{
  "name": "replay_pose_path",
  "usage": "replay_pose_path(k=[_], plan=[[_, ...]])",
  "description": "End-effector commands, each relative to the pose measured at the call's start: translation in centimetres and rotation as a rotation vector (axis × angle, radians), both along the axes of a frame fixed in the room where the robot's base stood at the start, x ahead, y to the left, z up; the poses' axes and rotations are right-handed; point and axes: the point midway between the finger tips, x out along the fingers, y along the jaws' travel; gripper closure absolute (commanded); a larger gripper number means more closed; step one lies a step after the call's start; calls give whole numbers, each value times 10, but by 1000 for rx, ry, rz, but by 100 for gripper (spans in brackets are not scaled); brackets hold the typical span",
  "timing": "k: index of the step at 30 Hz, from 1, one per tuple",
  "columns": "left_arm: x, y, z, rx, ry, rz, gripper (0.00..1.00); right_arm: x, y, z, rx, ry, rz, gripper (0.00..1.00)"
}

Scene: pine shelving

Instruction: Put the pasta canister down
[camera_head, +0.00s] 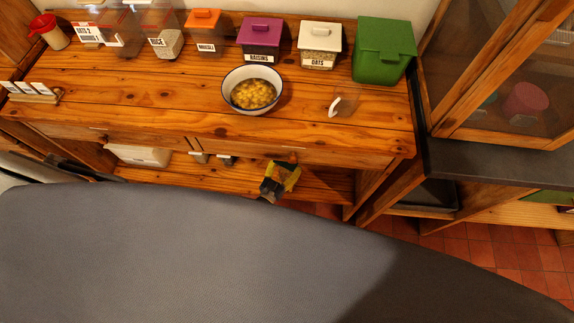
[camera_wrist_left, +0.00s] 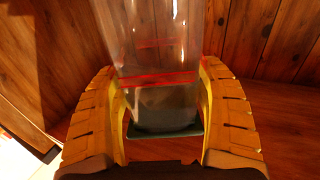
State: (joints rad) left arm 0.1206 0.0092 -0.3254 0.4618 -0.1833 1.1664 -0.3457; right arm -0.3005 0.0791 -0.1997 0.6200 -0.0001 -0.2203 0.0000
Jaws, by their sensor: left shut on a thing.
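My left gripper (camera_head: 281,178) shows in the head view just below the front edge of the wooden counter, above the lower shelf. In the left wrist view its two yellow fingers (camera_wrist_left: 160,110) are closed on either side of a clear canister (camera_wrist_left: 155,50) with a red band around it and a greenish base. I take this to be the pasta canister. Its contents are hard to make out, and its top is cut off by the frame. I cannot clearly pick the canister out in the head view. My right gripper is not in view.
A lower shelf (camera_head: 220,178) holds a white box (camera_head: 140,155).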

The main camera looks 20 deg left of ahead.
Motion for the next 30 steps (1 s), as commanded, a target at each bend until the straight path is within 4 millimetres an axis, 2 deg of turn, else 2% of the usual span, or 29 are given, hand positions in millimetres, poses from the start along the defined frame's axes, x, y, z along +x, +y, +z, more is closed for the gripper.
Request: replay_pose_path(k=[11, 12, 18, 30], plan=[[1, 0, 0, -2, -4, 1, 74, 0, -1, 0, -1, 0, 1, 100], [0, 0, -1, 0, -1, 0, 23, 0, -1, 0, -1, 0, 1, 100], [0, 0, -1, 0, -1, 1, 1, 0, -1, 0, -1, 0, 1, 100], [-7, 2, -2, -1, 0, 1, 1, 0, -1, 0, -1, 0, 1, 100]])
